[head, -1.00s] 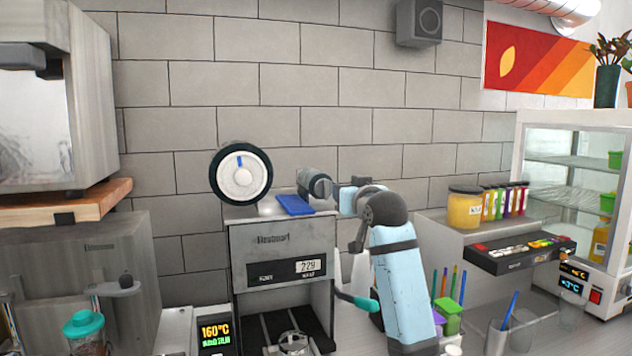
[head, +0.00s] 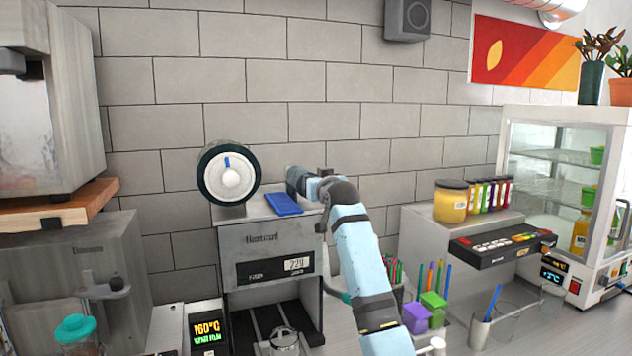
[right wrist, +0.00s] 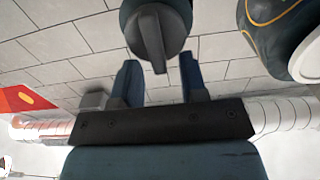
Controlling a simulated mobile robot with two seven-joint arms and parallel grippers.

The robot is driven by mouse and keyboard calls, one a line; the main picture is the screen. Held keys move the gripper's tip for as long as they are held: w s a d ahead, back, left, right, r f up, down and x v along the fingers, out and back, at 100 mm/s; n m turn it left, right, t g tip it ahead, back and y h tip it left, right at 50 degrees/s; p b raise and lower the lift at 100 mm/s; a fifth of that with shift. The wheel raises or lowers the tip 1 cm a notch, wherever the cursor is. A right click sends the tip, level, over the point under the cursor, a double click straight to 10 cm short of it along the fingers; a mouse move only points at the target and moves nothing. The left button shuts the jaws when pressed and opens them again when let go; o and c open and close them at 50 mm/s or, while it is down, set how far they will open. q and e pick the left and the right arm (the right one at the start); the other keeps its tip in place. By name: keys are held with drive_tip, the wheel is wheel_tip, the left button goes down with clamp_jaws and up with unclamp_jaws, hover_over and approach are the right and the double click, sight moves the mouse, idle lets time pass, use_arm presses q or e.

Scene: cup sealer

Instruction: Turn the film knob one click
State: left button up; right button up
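The film knob (right wrist: 152,35) is a dark round knob with a raised grip bar, at the top of the right wrist view. In the head view my right arm hides most of the gripper. My left gripper is not in view.
A film roll (head: 229,175) with a white hub and blue mark stands left of the knob. A blue pad (head: 283,203) lies on the sealer top. The wall (head: 300,110) is close behind.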

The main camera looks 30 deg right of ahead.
drive_tip(key=shift+c, duration=0.7)
clamp_jaws()
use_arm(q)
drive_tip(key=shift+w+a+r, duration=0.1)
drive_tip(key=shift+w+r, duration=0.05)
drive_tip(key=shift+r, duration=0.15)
use_arm(e)
drive_tip(key=shift+m, duration=0.3)
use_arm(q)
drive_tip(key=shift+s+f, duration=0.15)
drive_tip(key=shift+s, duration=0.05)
use_arm(e)
drive_tip(key=shift+s+d+f+m, duration=0.1)
drive_tip(key=shift+d+f+m, duration=0.4)
drive_tip(key=shift+m, duration=3.35)
drive_tip(key=shift+s+d+f+m, duration=0.15)
drive_tip(key=shift+f+m, duration=0.6)
drive_tip(key=shift+m, duration=3.15)
drive_tip(key=shift+d+f+m, duration=0.35)
drive_tip(key=shift+f+m, duration=0.3)
drive_tip(key=shift+m, duration=3.2)
